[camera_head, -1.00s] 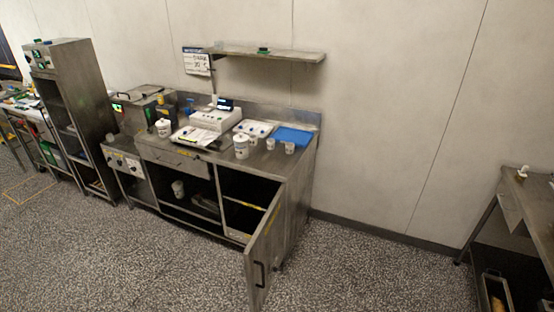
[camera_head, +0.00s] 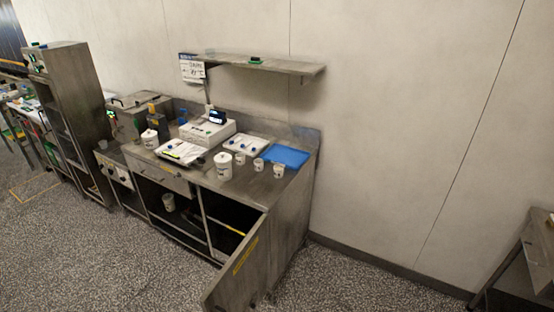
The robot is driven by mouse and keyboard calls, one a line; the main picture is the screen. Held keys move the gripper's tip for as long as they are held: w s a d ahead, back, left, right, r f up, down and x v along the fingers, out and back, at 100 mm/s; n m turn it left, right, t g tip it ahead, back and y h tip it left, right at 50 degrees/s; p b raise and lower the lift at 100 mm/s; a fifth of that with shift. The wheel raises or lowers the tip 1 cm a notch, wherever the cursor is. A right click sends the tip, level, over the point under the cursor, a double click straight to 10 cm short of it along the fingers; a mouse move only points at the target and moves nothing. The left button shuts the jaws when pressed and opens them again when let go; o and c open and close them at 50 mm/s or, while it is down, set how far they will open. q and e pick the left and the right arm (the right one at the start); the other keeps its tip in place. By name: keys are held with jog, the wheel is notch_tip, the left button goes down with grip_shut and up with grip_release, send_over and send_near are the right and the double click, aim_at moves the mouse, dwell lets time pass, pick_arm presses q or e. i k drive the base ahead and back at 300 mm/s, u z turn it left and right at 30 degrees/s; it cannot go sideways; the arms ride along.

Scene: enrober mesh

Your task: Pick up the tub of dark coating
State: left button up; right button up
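Several white tubs stand in view, and I cannot tell which one holds dark coating. One white tub (camera_head: 223,165) stands at the front of the steel counter, right of the white instrument. Another white tub (camera_head: 150,138) stands to the left of the instrument. Small white cups (camera_head: 258,164) and (camera_head: 279,170) stand near the blue mat. The labels are too small to read. Neither of my grippers is in view.
The steel counter (camera_head: 293,188) stands against the wall, with its cabinet door (camera_head: 238,268) swung open into the floor space in front. A wall shelf (camera_head: 270,65) hangs above. A tall steel rack (camera_head: 75,120) stands left. A steel table (camera_head: 540,252) is at the right edge. Speckled floor is clear in front.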

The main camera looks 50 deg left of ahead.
aim_at(224, 171)
jog(key=i, duration=1.65)
jog(key=u, duration=1.1)
jog(key=i, duration=0.9)
jog(key=u, duration=1.05)
